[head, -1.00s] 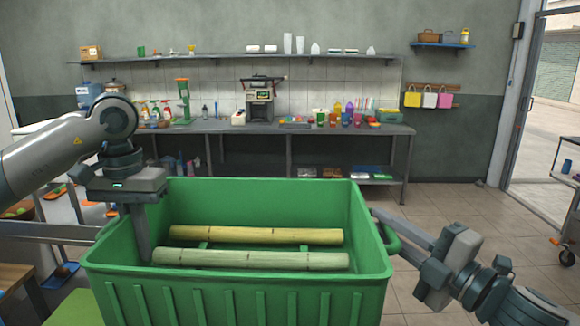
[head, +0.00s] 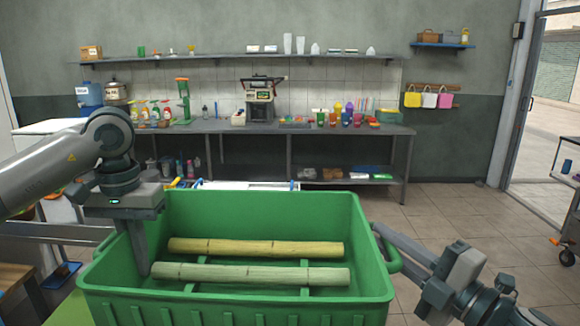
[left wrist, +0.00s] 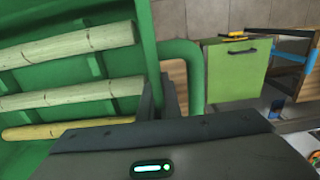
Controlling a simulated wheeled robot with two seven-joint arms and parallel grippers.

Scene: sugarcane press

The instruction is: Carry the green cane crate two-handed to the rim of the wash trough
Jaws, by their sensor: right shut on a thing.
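The green cane crate (head: 235,308) fills the lower middle of the head view, with a yellow cane (head: 255,247) and a pale cane (head: 250,273) lying across it. The left wrist view shows three canes inside, one of them a second pale cane (left wrist: 65,52). My left gripper (head: 141,262) straddles the crate's left wall, one finger inside; in the left wrist view its fingers (left wrist: 161,98) close on the wall beside the green handle (left wrist: 185,62). My right gripper (head: 384,236) is shut at the crate's right handle, its fingertips partly hidden. A white-topped piece with blue ends (head: 240,185), possibly the wash trough, shows behind the crate.
A long workbench (head: 270,129) with bottles, cups and a press (head: 260,100) stands along the back wall. Floor tiles (head: 460,205) are clear to the right, with a cart (head: 568,200) at the far right edge. A green panel (left wrist: 233,70) shows in the left wrist view.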

